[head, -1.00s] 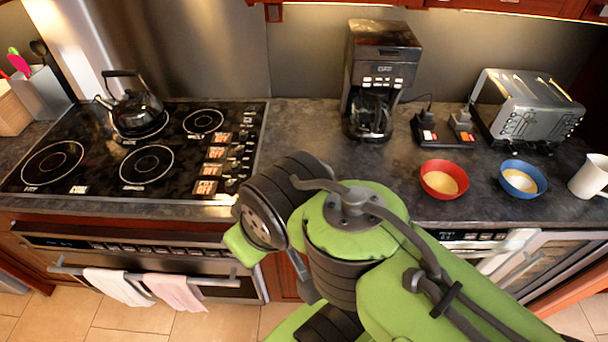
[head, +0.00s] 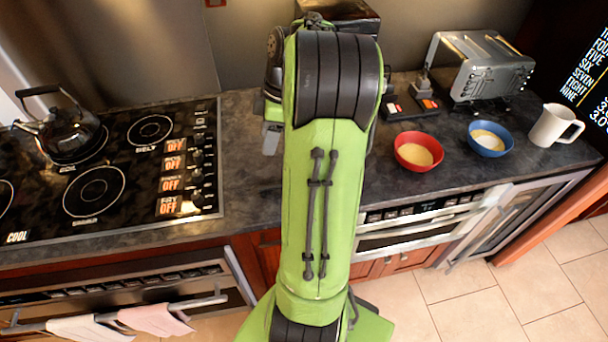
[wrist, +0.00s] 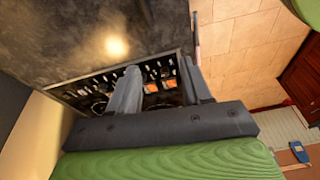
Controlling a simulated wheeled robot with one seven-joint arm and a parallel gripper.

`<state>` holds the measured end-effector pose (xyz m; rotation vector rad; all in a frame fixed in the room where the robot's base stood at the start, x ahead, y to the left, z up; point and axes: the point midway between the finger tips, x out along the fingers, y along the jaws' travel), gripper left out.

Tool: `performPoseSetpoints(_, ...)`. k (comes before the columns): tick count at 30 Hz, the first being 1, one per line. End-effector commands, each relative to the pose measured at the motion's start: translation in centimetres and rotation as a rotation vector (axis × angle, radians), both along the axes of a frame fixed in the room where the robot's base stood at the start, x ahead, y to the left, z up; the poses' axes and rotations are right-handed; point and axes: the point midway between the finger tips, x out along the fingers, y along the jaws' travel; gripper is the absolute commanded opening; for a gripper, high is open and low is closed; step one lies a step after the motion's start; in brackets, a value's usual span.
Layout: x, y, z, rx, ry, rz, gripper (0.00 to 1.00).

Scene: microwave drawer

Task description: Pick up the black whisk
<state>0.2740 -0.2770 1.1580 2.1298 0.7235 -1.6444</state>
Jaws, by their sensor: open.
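I cannot make out a black whisk in either current view. My gripper shows in the wrist view (wrist: 162,82) with its two grey fingers apart and nothing between them. In the head view part of my gripper (head: 271,136) shows left of my raised green arm, above the counter right of the stove. My arm hides the middle of the counter and most of the coffee maker.
The black stovetop (head: 125,205) is at left with a black kettle (head: 62,130). A red bowl (head: 411,165), blue bowl (head: 497,151), white mug (head: 551,128) and toaster (head: 478,72) stand on the right counter.

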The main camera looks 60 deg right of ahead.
Motion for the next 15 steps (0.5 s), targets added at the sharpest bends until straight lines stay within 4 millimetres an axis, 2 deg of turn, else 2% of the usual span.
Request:
performPoseSetpoints(1,-1.7,-3.1,-2.0,0.031,-0.030,0.019,0.49)
performPoseSetpoints(3,-3.4,-5.7,-3.5,0.049,-0.076,0.064,0.49)
performPoseSetpoints(6,-4.8,-7.3,-4.5,0.056,-0.111,0.101,0.49)
performPoseSetpoints(10,-4.4,-7.0,-6.3,0.059,-0.119,0.112,0.49)
performPoseSetpoints(15,-3.2,-5.8,-10.4,0.061,-0.116,0.110,0.49)
